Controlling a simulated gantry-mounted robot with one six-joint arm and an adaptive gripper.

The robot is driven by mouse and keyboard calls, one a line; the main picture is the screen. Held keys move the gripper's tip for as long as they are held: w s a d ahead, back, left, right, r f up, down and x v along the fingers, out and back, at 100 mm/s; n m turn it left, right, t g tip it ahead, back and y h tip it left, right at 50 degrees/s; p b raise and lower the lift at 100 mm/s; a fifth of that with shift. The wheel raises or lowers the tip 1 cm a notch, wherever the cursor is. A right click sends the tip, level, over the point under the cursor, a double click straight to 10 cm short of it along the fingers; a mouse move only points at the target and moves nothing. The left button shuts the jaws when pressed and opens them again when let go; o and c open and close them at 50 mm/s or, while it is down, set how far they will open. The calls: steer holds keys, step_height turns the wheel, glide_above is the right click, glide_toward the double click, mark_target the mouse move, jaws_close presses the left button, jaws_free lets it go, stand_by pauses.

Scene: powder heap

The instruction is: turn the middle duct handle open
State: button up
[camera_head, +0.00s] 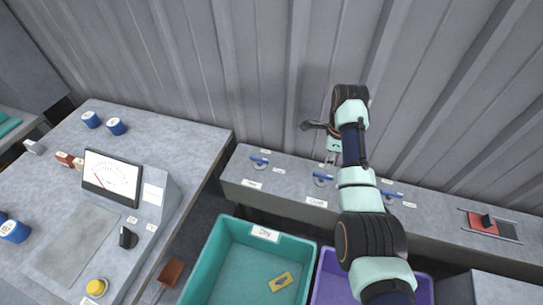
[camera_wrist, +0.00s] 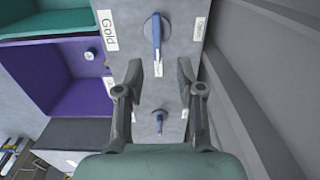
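The middle duct handle (camera_head: 322,179) is a blue lever on a round base on the grey ledge. It lies roughly along the ledge. In the wrist view, the handle that appears to be this one (camera_wrist: 157,32) is ahead of the fingertips, its lever end pointing towards them. My gripper (camera_head: 331,158) is above the ledge near the middle handle. In the wrist view my gripper (camera_wrist: 160,68) is open, its fingers apart with nothing held between them.
Another blue handle (camera_head: 260,160) is to the left, and one (camera_head: 391,194) to the right, partly behind my arm. A teal bin (camera_head: 228,232) and a purple bin (camera_head: 324,262) stand before the ledge. A corrugated wall (camera_head: 240,70) rises behind. A meter console (camera_head: 112,178) stands left.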

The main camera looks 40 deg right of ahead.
mark_target(328, 176)
steer(key=shift+s+d, duration=0.1)
steer(key=shift+s+f, duration=0.6)
steer(key=shift+f, duration=0.05)
step_height(328, 176, down, 6)
steer(key=b, duration=0.2)
steer(key=shift+b, duration=0.3)
steer(key=shift+w+f, duration=0.1)
steer(key=shift+f, duration=0.3)
jaws_close()
